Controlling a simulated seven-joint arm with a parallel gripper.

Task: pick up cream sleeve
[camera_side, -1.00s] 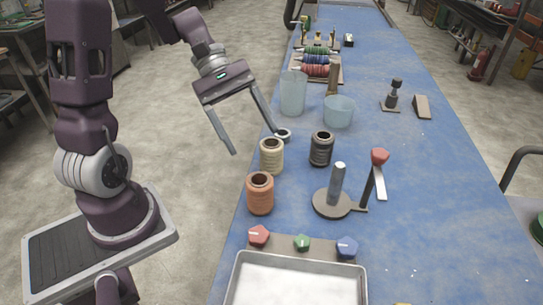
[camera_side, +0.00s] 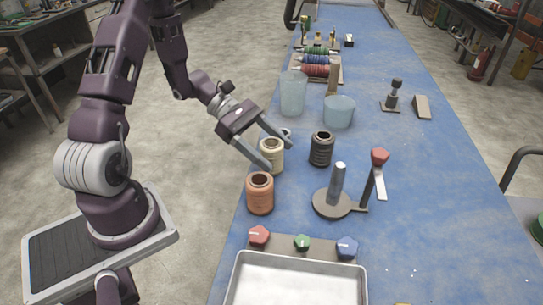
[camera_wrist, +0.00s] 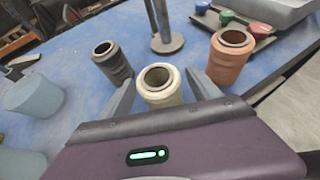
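The cream sleeve (camera_side: 271,157) stands upright on the blue table, between the orange sleeve (camera_side: 260,194) and the dark grey sleeve (camera_side: 321,149). My gripper (camera_side: 279,156) is open, with one finger on each side of the cream sleeve in the side view. In the wrist view the cream sleeve (camera_wrist: 160,86) shows between my two finger tips (camera_wrist: 162,92). The near finger hides part of its left side in the side view. I cannot tell whether either finger touches it.
A round base with an upright post (camera_side: 337,188) and a red-knobbed lever (camera_side: 380,157) stand to the right. Two translucent cups (camera_side: 339,112) (camera_side: 293,94) stand behind. A metal tray (camera_side: 300,280) lies in front, past several coloured knobs (camera_side: 302,242).

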